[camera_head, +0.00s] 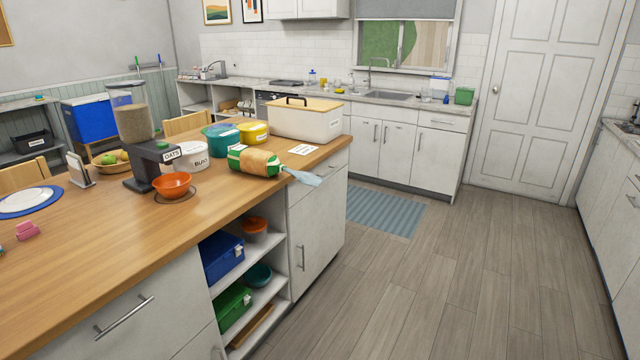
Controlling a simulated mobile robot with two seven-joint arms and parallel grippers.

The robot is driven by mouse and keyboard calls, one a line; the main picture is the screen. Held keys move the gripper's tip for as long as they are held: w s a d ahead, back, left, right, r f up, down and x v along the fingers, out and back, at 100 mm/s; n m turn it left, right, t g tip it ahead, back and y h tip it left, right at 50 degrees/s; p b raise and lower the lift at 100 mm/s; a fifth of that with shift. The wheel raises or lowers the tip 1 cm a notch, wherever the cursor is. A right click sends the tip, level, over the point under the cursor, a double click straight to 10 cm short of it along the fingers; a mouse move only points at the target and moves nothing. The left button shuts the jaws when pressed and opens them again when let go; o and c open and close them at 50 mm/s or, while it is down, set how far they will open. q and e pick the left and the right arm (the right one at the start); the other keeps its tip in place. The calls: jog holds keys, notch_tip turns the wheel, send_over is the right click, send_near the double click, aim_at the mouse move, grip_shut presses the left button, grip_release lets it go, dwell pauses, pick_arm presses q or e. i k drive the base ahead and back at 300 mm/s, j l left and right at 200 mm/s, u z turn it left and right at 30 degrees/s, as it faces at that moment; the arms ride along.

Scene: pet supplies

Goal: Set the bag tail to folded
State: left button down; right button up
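A bread-like bag (254,160) in orange, green and white lies on its side near the right end of the wooden-topped island (110,235). Its pale, translucent bag tail (304,177) stretches out to the right, flattened and extended, and reaches the island's edge. I see no fold in the tail at this distance. Neither of my grippers shows in the head view, and nothing touches the bag from my side.
Around the bag stand a white bin with a wooden lid (305,122), a small card (303,149), a yellow container (254,133), a teal container (219,140), an orange bowl (172,185) and an oats dispenser (140,150). Open floor (440,280) lies right of the island.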

aim_at(306, 178)
jog(key=i+z, duration=0.15)
jog(key=i, duration=0.75)
jog(key=i+j+z, duration=0.15)
jog(key=i, duration=0.75)
